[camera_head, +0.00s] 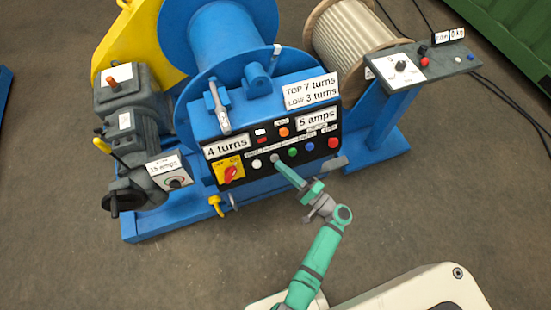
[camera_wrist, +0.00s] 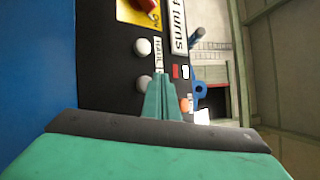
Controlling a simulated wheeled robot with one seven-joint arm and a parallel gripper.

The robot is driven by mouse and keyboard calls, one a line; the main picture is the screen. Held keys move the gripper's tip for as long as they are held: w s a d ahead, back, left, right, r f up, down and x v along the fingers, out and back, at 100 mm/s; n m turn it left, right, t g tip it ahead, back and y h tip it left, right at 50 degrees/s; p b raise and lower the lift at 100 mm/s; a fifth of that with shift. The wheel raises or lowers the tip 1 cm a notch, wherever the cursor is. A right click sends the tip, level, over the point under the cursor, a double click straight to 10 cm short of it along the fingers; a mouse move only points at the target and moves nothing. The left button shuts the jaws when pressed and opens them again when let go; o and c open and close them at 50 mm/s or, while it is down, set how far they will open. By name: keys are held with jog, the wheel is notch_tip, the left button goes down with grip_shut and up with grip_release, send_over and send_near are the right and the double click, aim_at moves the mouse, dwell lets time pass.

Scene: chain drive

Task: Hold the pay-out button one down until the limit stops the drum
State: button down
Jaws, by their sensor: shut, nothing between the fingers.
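The black control panel (camera_head: 245,172) on the blue winch has a row of round buttons. A white button (camera_head: 256,164) sits at the left, and in the wrist view (camera_wrist: 142,46) it is beside a label that seems to read HAUL. A grey button (camera_wrist: 144,84) is next to it, partly hidden by my fingers; its label is hidden. My gripper (camera_head: 278,164) is shut and empty, its tips at the panel by the grey button. They also show in the wrist view (camera_wrist: 160,78). I cannot tell whether they touch or press it. The blue drum (camera_head: 222,38) is behind, its sign reading 4 turns (camera_head: 227,147).
A red switch (camera_head: 231,173) on yellow is at the panel's left. The floor in front is clear.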

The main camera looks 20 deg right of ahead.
jog(key=shift+s+r, duration=0.35)
jog(key=shift+s, duration=0.35)
jog(key=shift+s+r, duration=0.3)
jog(key=shift+s, duration=0.35)
jog(key=shift+s+r, duration=0.35)
jog(key=shift+s, duration=0.35)
jog(key=s+a+f+g+h, duration=0.1)
jog(key=a+f+g+h, duration=0.15)
jog(key=a+f, duration=0.45)
jog(key=s+a+f+n+g+h, duration=0.3)
jog(key=s+a+f+g+h, duration=0.35)
jog(key=s, duration=0.55)
jog(key=s+a+r+n+t, duration=0.2)
jog(key=s+r+n, duration=0.3)
jog(key=r, duration=0.7)
jog(key=s+a+r+n+t, duration=0.2)
jog(key=s+r+n+t, duration=0.3)
jog(key=r, duration=0.8)
jog(key=shift+s+n+h, duration=0.2)
jog(key=shift+n+h, duration=0.1)
jog(key=shift+n, duration=0.1)
jog(key=shift+r, duration=0.1)
dwell(1.1)
